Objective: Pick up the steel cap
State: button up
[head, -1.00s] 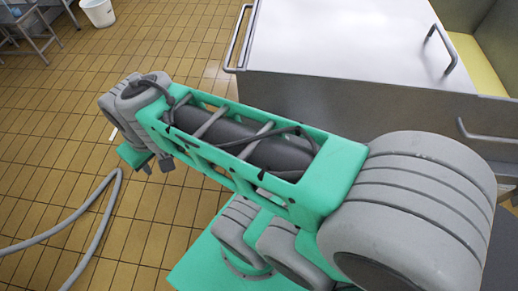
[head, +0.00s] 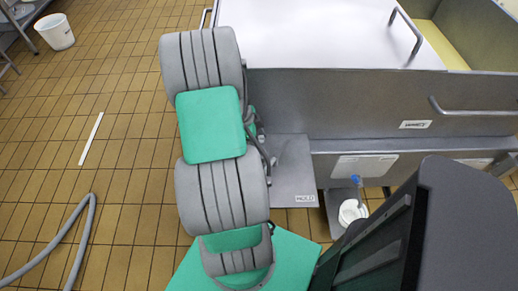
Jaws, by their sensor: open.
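I cannot make out the steel cap in the head view. My arm, green and grey, stands in the middle of the picture and hides part of the floor and the steel unit behind it. My gripper does not show in the head view, so its place relative to the cap cannot be told.
A large steel unit (head: 360,97) with bar handles fills the upper right. A grey plate labelled HOLD (head: 305,199) lies below its left part. A white container (head: 350,212) stands near it. A white bucket (head: 55,34) and grey hose (head: 77,232) are on the tiled floor at left.

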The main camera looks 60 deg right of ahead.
jog(key=shift+x, duration=0.85)
grip_shut()
